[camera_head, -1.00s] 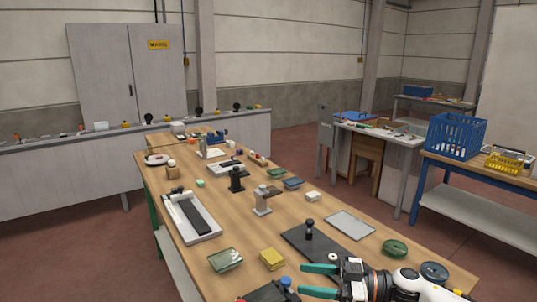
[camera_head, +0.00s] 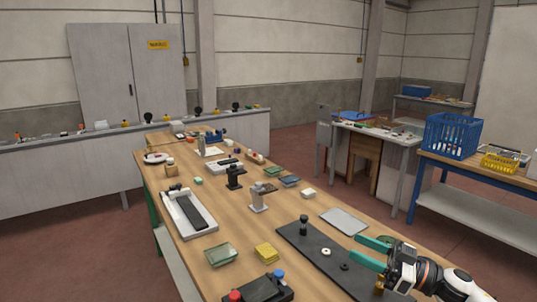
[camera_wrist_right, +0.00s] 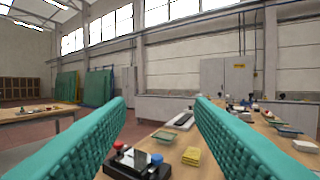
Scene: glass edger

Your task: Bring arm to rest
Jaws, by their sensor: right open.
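My right gripper (camera_head: 366,253) comes in from the lower right of the head view, above the near right part of the wooden workbench (camera_head: 190,240). Its two teal fingers are apart with nothing between them. The right wrist view shows the same fingers (camera_wrist_right: 160,125) spread wide, pointing level across the bench. A dark board (camera_head: 325,262) with a black knob and small round pieces lies below and left of the gripper. My left gripper is in neither view.
A yellow sponge-like block (camera_head: 265,253), a glass dish (camera_head: 220,254) and a dark device with red and blue knobs (camera_head: 262,290) sit at the bench's near end. A grey plate (camera_head: 344,221) lies beyond the gripper. A blue basket (camera_head: 453,135) stands on another table.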

